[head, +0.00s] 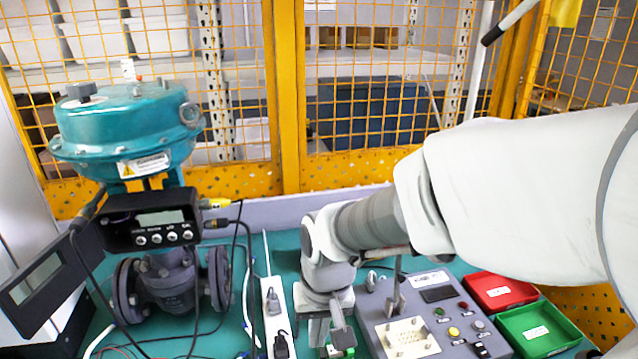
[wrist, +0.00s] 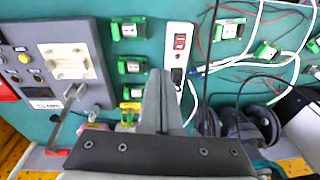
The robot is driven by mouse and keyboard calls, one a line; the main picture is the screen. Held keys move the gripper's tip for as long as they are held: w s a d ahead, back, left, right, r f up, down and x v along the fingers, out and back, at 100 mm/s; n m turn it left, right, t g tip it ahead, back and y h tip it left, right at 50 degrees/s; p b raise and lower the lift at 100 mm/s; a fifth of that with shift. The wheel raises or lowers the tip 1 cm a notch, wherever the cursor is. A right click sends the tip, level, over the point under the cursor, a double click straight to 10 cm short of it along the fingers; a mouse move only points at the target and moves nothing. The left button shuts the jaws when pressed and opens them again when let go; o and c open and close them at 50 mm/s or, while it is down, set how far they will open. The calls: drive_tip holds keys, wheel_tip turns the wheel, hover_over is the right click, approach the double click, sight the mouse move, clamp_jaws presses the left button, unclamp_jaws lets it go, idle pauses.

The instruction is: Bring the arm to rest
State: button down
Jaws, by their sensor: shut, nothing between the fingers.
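My arm reaches in from the right in the head view and bends down over the green bench (head: 285,248). My gripper (head: 342,340) points down at the bench, between the white power strip and the grey control box. In the wrist view, the two grey fingers (wrist: 158,75) are together with nothing between them. The valve positioner (head: 150,222), a black box with a small display and several buttons, sits on the valve to the left, apart from my gripper. Its cover (head: 42,285) hangs open at the left.
The teal actuator (head: 130,125) stands above the valve. The grey control box (head: 430,318) has a lever (head: 398,290) close to my arm. Red (head: 500,291) and green (head: 540,330) trays are at right. The power strip (head: 279,310) and loose cables lie nearby. A yellow mesh fence (head: 287,100) closes the back.

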drive_tip(key=s+d+r+m+t, duration=0.1)
drive_tip(key=s+d+r+t, duration=0.1)
drive_tip(key=s+d+r, duration=0.2)
drive_tip(key=s+d+r+m+t+h+p, duration=0.1)
drive_tip(key=s+d+r, duration=0.3)
drive_tip(key=d+r, duration=0.5)
drive_tip(key=shift+s+d+r+t, duration=0.35)
drive_tip(key=shift+s+d+t, duration=0.05)
drive_tip(key=shift+d+t, duration=0.3)
